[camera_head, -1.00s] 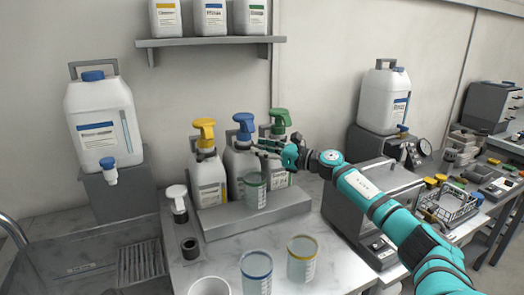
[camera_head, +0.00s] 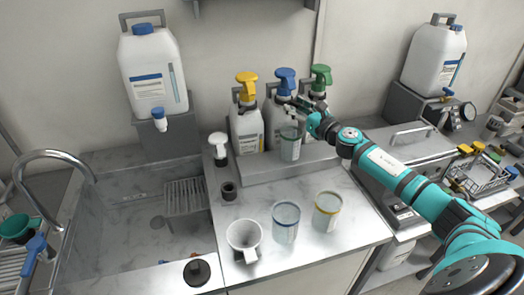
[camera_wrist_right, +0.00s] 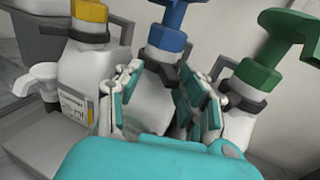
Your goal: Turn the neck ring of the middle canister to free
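The middle canister is white with a blue pump head (camera_head: 285,80) and stands between the yellow-headed canister (camera_head: 248,125) and the green-headed canister (camera_head: 320,85) on a grey step. In the right wrist view its blue pump head (camera_wrist_right: 168,40) rises beyond my fingers, with a dark neck ring (camera_wrist_right: 160,70) below the blue collar. My right gripper (camera_wrist_right: 160,100) is open, its two fingers apart in front of the middle canister's upper body, just below the ring. The fingers hide part of it; contact is unclear. In the head view my right gripper (camera_head: 302,106) reaches in from the right. My left gripper is out of view.
A clear cup (camera_head: 290,146) stands on the step's front, close under my right gripper. Two clear cups (camera_head: 286,222) (camera_head: 327,212) and a white mug (camera_head: 244,240) stand on the counter. A sink (camera_head: 130,225) lies left; a grey device (camera_head: 405,150) stands right, under my arm.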

